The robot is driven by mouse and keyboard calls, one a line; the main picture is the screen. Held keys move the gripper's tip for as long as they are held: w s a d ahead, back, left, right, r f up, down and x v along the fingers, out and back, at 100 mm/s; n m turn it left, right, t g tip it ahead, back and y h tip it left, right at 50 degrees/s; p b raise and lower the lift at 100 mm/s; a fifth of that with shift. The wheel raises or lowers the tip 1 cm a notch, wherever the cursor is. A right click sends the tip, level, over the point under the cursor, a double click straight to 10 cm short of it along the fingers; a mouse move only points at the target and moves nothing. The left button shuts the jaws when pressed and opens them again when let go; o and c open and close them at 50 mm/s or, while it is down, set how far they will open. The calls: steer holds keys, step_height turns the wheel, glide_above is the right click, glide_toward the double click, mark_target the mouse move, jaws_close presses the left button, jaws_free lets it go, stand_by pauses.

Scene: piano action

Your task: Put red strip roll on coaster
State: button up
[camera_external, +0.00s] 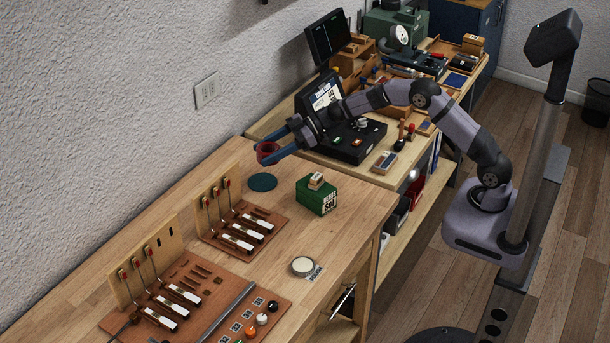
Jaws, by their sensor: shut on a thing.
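The red strip roll (267,148) is held between the blue fingers of my gripper (268,152), above the bench. The coaster (262,183) is a dark teal disc lying flat on the wooden bench. My gripper and the roll show just above the coaster in the picture, with a visible gap between roll and coaster. My fingers are shut on the roll and cover part of its side. The coaster's top is bare.
A green box (317,196) with a small block on top stands right of the coaster. A piano-key model (240,229) with upright hammers stands in front. A round tin (303,266) lies near the bench's right edge. The wall is close behind.

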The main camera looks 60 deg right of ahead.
mark_target(269, 185)
steer(key=shift+f+p, duration=0.45)
steer(key=shift+f, duration=4.55)
steer(key=shift+f, duration=0.15)
steer(key=o, duration=1)
steer(key=shift+o, duration=0.2)
steer(key=shift+r, duration=0.25)
steer(key=b+v, duration=0.1)
steer(key=v, duration=1.1)
steer(key=shift+b, duration=0.35)
steer(key=shift+r, duration=0.1)
